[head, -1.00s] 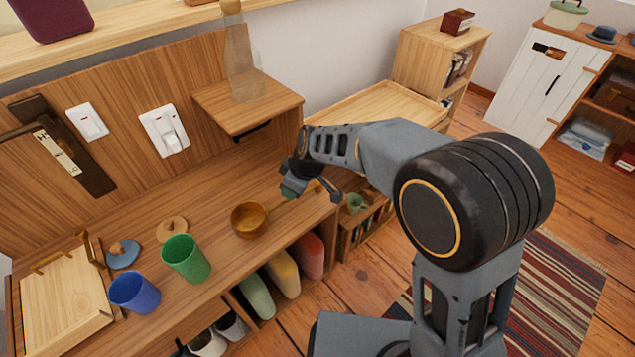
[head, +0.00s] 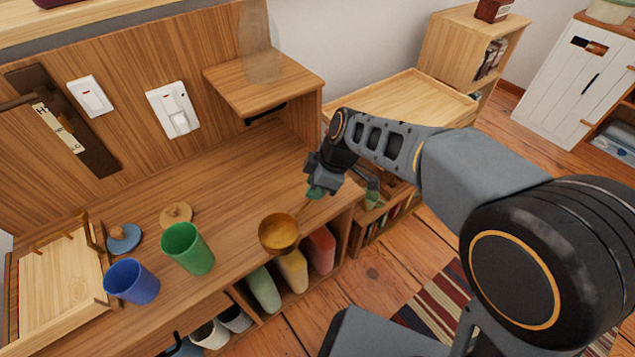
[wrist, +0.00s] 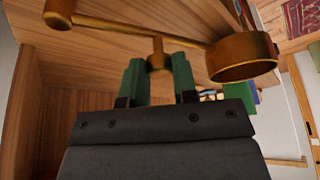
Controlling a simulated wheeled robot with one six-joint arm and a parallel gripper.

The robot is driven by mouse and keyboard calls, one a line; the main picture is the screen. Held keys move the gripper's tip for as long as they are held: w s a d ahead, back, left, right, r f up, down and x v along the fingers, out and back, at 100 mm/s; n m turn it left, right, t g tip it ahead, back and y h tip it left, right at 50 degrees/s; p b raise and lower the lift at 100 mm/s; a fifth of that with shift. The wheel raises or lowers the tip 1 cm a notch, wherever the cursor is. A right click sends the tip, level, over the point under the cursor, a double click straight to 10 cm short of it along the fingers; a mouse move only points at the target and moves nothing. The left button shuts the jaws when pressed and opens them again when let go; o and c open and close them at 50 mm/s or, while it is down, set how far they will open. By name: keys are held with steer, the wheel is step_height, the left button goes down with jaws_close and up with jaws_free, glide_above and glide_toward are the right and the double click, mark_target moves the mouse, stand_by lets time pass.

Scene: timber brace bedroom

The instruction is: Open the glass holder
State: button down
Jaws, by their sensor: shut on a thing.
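The glass holder (head: 279,232) is a brass-coloured round cup on a thin arm, near the counter's front edge. In the wrist view its cup (wrist: 243,60) is at the right, its arm (wrist: 125,28) runs left to a round boss, and a short knob (wrist: 158,56) hangs from the arm. My gripper (head: 314,192) is low beside the cup. Its green fingertips (wrist: 159,75) are shut on the knob. In the head view my gripper partly hides the holder's arm.
A green cup (head: 187,248), a blue cup (head: 131,281) and two round lids stand left on the counter (head: 235,180). A small shelf (head: 263,85) bears a clear glass vessel (head: 260,45). Several coloured items fill compartments below. The counter behind the holder is clear.

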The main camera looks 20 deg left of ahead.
steer(key=shift+w, duration=0.1)
steer(key=c, duration=0.9)
jaws_free()
steer(key=p+v, duration=0.3)
steer(key=v, duration=1.1)
steer(key=shift+p, duration=0.4)
steer(key=shift+d+f, duration=0.1)
steer(key=shift+f, duration=0.05)
